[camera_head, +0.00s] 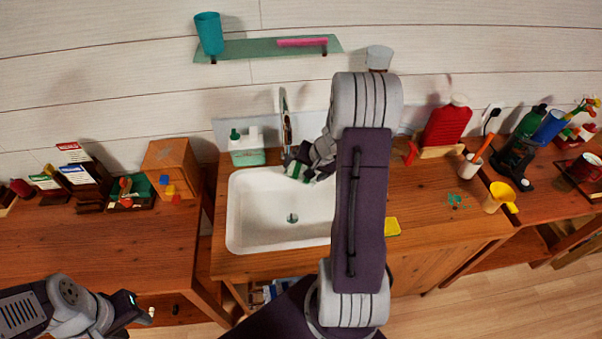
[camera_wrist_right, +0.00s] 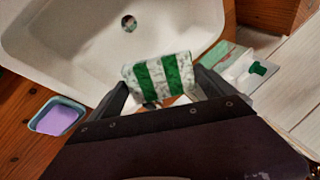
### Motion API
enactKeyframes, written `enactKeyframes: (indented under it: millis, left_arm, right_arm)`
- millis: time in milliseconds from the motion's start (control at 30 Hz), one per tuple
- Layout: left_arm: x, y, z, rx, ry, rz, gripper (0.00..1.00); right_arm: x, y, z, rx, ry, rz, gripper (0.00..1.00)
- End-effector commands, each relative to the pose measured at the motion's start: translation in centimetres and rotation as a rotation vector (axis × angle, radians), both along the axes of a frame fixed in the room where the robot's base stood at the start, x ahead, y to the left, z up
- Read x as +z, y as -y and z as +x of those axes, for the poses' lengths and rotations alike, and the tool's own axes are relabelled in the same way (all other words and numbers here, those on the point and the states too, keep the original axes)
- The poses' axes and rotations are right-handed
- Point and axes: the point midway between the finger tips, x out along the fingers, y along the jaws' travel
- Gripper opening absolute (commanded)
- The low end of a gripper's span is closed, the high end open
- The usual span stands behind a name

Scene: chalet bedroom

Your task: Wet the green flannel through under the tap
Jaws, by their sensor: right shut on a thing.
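The green-and-white striped flannel (camera_wrist_right: 163,76) is between the fingers of my right gripper (camera_wrist_right: 161,88), which is shut on it. In the head view the flannel (camera_head: 303,168) is at the back right of the white sink (camera_head: 240,212), close to the upright tap (camera_head: 286,125). My right arm hides part of the sink's right side. I cannot see any water stream, nor tell whether the cloth is wet. My left gripper (camera_head: 143,309) is low at the left, in front of the left table and away from the sink; its opening is not clear.
A purple soap in a dish (camera_wrist_right: 58,118) shows in the wrist view. A yellow sponge (camera_head: 392,227) lies right of the sink. A wooden box (camera_head: 170,167) stands left. A glass shelf (camera_head: 250,50) hangs above.

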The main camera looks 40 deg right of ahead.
Motion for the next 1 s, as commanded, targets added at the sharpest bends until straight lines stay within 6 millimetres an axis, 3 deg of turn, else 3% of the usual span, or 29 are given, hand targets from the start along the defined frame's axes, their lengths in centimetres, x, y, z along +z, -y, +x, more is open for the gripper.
enactKeyframes:
  millis: [367,1000]
  left_arm:
    - [-0.3,0.0,0.0,0.0,0.0,0.0,0.38]
    - [-0.4,0.0,0.0,0.0,0.0,0.0,0.38]
  right_arm:
    - [0.0,-0.5,0.0,0.001,-0.001,0.0,0.61]
    - [0.0,0.7,0.0,0.0,-0.001,0.001,0.61]
